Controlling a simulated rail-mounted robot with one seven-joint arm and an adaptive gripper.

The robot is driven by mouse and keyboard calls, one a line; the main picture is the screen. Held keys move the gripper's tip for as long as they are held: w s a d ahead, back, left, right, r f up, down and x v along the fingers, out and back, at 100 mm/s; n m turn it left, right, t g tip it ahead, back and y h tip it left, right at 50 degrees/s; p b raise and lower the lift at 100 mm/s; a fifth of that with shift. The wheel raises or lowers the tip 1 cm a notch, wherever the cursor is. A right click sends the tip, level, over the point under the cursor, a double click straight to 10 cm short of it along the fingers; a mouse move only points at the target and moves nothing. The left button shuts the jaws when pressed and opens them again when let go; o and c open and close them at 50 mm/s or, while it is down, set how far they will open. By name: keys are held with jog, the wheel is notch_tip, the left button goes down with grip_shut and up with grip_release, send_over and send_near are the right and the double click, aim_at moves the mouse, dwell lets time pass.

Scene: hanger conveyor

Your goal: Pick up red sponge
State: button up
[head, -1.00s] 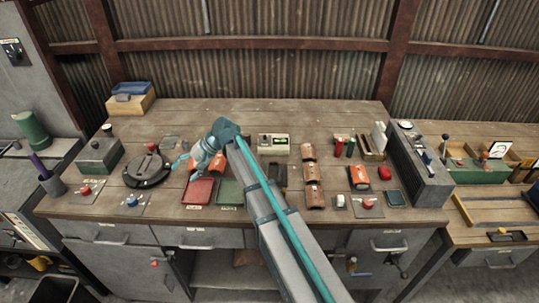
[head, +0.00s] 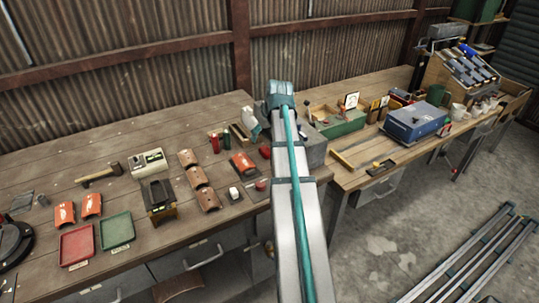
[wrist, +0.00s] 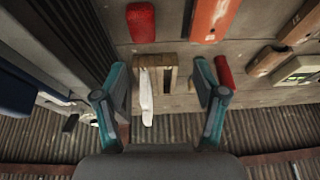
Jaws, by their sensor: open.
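A red rounded block (wrist: 141,22), which looks like the red sponge, lies on the bench at the top of the wrist view. In the head view a small red shape (head: 265,151) shows just left of my arm, partly hidden. My gripper (wrist: 161,95) is open, with its two teal fingers wide apart and nothing held. It hangs above the bench near the back wall; the red block lies beyond the fingertips, a little left of centre.
A wooden holder (wrist: 168,76) with a white item (wrist: 145,97) shows between the fingers in the wrist view. A red cylinder (wrist: 224,73) is close to the right finger. A grey machine box (head: 313,148) stands at the bench's right end.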

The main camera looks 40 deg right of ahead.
jog(key=s+d, duration=0.2)
jog(key=p, duration=0.1)
send_over(266, 150)
jog(key=s, duration=0.2)
jog(key=f, duration=0.4)
jog(key=shift+w+f, duration=0.2)
jog(key=shift+f, duration=0.2)
jog(key=shift+p+x, duration=1.25)
jog(key=shift+x, duration=1.4)
jog(key=shift+s, duration=0.15)
jog(key=c, duration=1)
